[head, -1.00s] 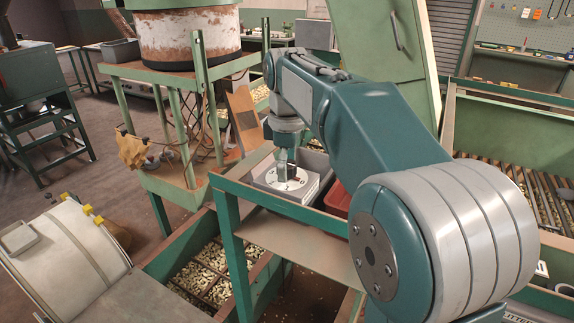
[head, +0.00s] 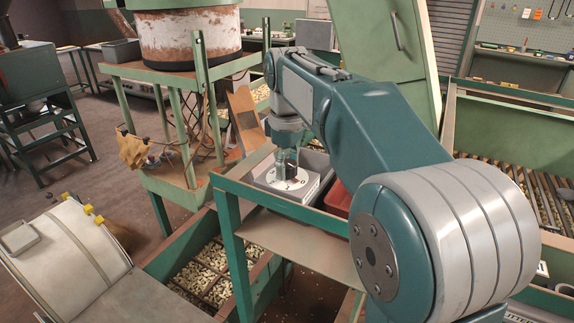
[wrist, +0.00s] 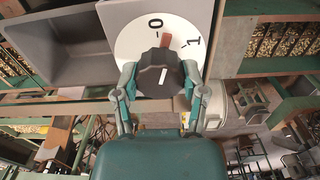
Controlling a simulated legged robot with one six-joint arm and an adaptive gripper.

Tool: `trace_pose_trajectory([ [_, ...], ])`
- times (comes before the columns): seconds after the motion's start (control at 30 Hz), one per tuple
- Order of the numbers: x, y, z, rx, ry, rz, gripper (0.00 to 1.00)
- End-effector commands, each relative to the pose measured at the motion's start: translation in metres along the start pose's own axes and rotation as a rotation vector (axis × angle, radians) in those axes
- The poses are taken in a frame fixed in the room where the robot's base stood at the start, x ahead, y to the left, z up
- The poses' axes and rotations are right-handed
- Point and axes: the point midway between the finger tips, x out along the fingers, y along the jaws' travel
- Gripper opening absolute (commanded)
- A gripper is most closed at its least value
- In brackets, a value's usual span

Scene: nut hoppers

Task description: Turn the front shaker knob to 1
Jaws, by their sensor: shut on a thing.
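The shaker knob (wrist: 160,72) is dark and faceted, with a white line on its face. It sits on a round white dial (wrist: 130,42) marked 0 and 1. My gripper (wrist: 160,84) is shut on the knob, one finger on each side. In the head view my gripper (head: 286,163) points down onto the dial (head: 289,184), which lies on a grey box (head: 312,190). The fingers hide most of the knob there.
A green frame (head: 229,190) surrounds the grey box. A red bin (head: 338,199) stands just right of it. Hoppers with nuts (head: 208,262) lie below. A green stand with a rusty drum (head: 188,40) is behind on the left.

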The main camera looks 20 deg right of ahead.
Motion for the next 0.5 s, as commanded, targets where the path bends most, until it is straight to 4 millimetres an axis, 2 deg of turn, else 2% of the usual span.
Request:
trace_pose_trajectory([
  [0.5,0.0036,-0.0012,-0.0001,0.473,-0.008,-0.006,0.07],
])
